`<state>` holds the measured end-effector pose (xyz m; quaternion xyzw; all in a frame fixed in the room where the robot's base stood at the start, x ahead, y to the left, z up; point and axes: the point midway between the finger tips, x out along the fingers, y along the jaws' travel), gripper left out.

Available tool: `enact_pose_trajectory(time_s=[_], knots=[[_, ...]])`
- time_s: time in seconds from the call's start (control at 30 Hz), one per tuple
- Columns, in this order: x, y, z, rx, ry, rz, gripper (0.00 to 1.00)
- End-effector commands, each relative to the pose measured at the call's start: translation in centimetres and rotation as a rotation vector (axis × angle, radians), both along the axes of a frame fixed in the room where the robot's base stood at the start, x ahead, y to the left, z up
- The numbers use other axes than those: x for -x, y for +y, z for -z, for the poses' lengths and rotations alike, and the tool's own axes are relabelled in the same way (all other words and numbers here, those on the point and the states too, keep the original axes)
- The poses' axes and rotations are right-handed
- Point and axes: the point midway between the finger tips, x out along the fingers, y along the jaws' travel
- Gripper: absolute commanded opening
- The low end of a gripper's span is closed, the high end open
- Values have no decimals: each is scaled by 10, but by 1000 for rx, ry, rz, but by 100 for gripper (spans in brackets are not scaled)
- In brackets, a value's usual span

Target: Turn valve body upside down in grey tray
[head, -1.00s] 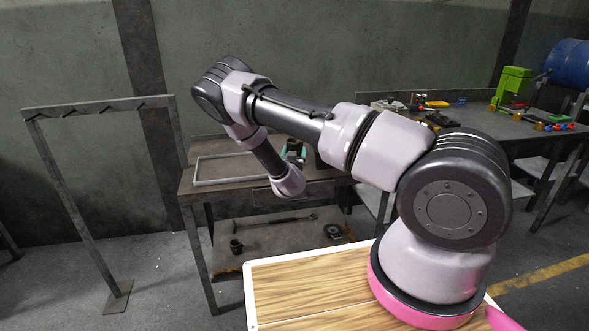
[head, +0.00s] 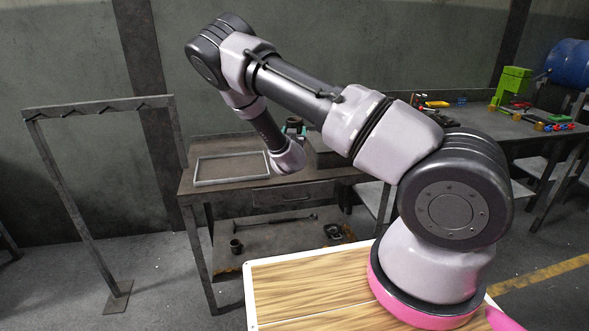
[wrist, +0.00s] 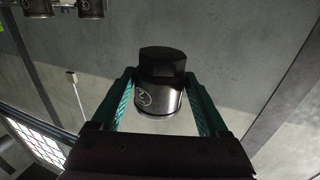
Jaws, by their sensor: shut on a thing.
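The valve body (wrist: 160,82) is a metal cylinder with a round pale mark and a dark hexagonal end, which points to the top of the wrist view. My gripper (wrist: 162,100) is shut on it, with one teal finger on each side. In the head view my gripper (head: 294,127) is small and raised above the bench, right of the tray; its hold is too small to make out there. The grey tray (head: 232,181) is a shallow rectangular frame on the bench, and it looks empty.
The tray stands on a dark metal bench (head: 225,190) with a lower shelf holding a rod and small parts. A grey rack (head: 100,106) stands at left. A second bench at right carries a green machine (head: 513,86) and several small parts. Metal cylinders (wrist: 90,8) show at the wrist view's top left.

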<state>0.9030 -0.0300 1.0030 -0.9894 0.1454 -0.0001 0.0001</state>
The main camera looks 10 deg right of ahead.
Motion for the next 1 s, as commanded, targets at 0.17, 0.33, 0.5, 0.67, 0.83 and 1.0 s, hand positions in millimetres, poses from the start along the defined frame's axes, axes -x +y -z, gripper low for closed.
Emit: enact_pose_trajectory(time_s=[0.17, 0.33, 0.5, 0.67, 0.83, 1.0], knots=[[0, 0, -1, 0, -1, 0, 16], [-1, -1, -1, -98, -31, 2, 16], [0, -1, -1, -366, -111, 2, 16], [0, -1, 0, -606, -183, 2, 16], [0, -1, -1, -745, -225, 0, 16], [0, 0, 0, -755, -228, -1, 16]])
